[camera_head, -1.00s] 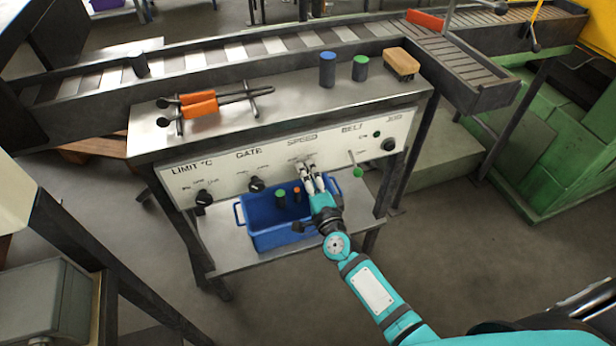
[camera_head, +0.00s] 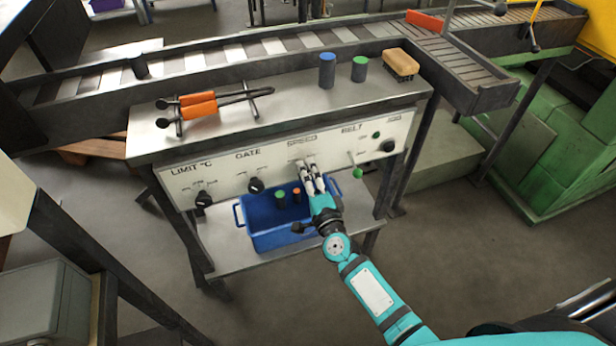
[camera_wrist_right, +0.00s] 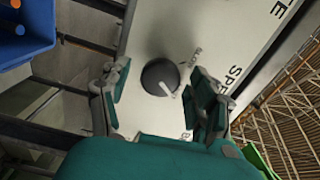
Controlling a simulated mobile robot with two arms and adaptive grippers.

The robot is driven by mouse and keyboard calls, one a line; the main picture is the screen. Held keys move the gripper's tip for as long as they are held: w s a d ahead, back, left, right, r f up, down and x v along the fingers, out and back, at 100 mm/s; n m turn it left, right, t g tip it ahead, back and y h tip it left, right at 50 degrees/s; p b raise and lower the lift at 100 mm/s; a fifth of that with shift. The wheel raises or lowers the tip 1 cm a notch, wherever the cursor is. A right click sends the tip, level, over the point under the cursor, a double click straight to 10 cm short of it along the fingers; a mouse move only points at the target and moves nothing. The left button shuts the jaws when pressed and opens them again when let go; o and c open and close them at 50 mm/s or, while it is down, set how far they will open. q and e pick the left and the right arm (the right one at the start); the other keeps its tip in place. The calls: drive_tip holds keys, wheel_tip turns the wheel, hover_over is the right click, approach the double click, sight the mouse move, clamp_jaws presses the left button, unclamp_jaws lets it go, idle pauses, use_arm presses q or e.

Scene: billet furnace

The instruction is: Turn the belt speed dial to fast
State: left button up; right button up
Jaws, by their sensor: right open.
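The speed dial (camera_wrist_right: 160,77) is a round black knob with a pale pointer on a white panel, below the "SPEED" lettering. It shows in the right wrist view; in the head view my gripper hides it. My right gripper (camera_head: 308,167) is at the panel (camera_head: 228,182) under the "SPEED" label. In the right wrist view my right gripper's fingers (camera_wrist_right: 160,92) are open, one on each side of the dial, with gaps visible between finger pads and knob. I cannot tell how far the fingertips stand from the panel. My left gripper is not in view.
Black limit (camera_head: 203,199) and gate (camera_head: 256,185) knobs are to the left. A green-tipped belt lever (camera_head: 357,172) and a black knob (camera_head: 388,146) are to the right. A blue bin (camera_head: 262,239) sits on the shelf below, close under my gripper.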

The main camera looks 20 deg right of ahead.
drive_tip(key=s, duration=1.2)
drive_tip(key=shift+d, duration=0.2)
drive_tip(key=s+f+n+g+y, duration=0.1)
drive_tip(key=s+f+n+g, duration=0.35)
drive_tip(key=f, duration=0.95)
drive_tip(key=s+f+n+g, duration=0.3)
drive_tip(key=s+f+n, duration=0.3)
drive_tip(key=f, duration=0.8)
drive_tip(key=s+d+f+n+g, duration=0.2)
drive_tip(key=s+f, duration=0.3)
drive_tip(key=s, duration=0.4)
drive_tip(key=s+d+f+n+g+h, duration=0.1)
drive_tip(key=s+f+n+g, duration=0.3)
drive_tip(key=s, duration=0.6)
drive_tip(key=s+d+f+n+g, duration=0.3)
drive_tip(key=s+f, duration=0.5)
drive_tip(key=s, duration=0.1)
drive_tip(key=shift+s+h, duration=0.15)
drive_tip(key=shift+h, duration=0.15)
drive_tip(key=shift+f+g, duration=0.1)
drive_tip(key=shift+g, duration=0.15)
